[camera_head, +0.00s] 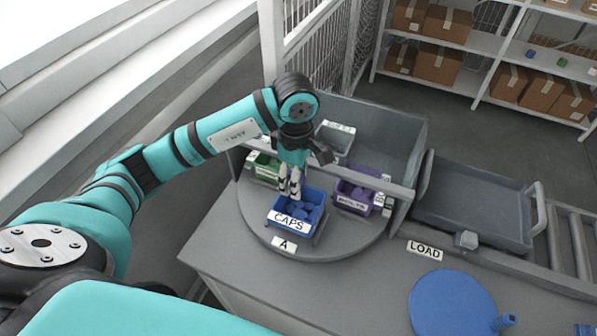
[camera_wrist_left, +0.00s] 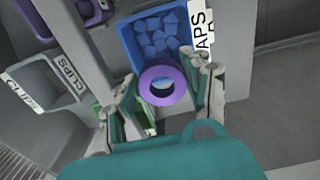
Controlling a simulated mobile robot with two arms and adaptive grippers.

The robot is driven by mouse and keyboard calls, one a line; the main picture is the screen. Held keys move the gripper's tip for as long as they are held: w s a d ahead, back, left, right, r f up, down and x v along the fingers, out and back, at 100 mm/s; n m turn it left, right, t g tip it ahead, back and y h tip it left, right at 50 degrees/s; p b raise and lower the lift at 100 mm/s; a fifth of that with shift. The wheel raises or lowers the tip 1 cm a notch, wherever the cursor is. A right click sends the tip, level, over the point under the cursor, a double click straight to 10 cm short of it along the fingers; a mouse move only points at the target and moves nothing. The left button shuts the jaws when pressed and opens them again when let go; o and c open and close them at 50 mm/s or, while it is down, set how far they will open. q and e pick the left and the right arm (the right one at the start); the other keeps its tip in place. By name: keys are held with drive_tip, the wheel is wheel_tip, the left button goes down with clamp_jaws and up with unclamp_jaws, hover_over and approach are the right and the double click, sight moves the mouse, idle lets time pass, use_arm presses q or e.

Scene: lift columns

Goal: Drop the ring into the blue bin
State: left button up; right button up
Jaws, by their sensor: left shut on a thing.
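A purple ring (camera_wrist_left: 147,92) is held between the fingers of my left gripper (camera_wrist_left: 163,88) in the left wrist view. That gripper (camera_head: 290,196) is shut on the ring and points down at the back edge of the blue bin (camera_head: 311,197). The bin is labelled CAPS and holds several blue pieces; it also shows beyond the ring in the wrist view (camera_wrist_left: 128,36). The ring is hard to make out in the head view. I cannot tell its exact height above the bin. My right gripper is not in view.
The blue bin stands at the front of a round grey turntable (camera_head: 252,220) marked A. A green bin (camera_head: 264,172), a purple BOLTS bin (camera_head: 352,198) and a grey bin (camera_head: 334,140) stand around it. Grey dividing walls (camera_head: 385,135) rise behind. A grey tray (camera_head: 470,205) lies to the right.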

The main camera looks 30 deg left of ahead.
use_arm(q)
wheel_tip(320, 180, down, 5)
drive_tip(key=shift+f+b, duration=0.2)
drive_tip(key=shift+b, duration=0.9)
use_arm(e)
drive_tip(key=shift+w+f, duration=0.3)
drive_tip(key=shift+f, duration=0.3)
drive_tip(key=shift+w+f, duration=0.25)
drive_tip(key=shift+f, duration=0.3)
use_arm(q)
drive_tip(key=o, duration=0.9)
drive_tip(key=shift+c, duration=0.2)
drive_tip(key=o, duration=0.4)
drive_tip(key=shift+r, duration=0.1)
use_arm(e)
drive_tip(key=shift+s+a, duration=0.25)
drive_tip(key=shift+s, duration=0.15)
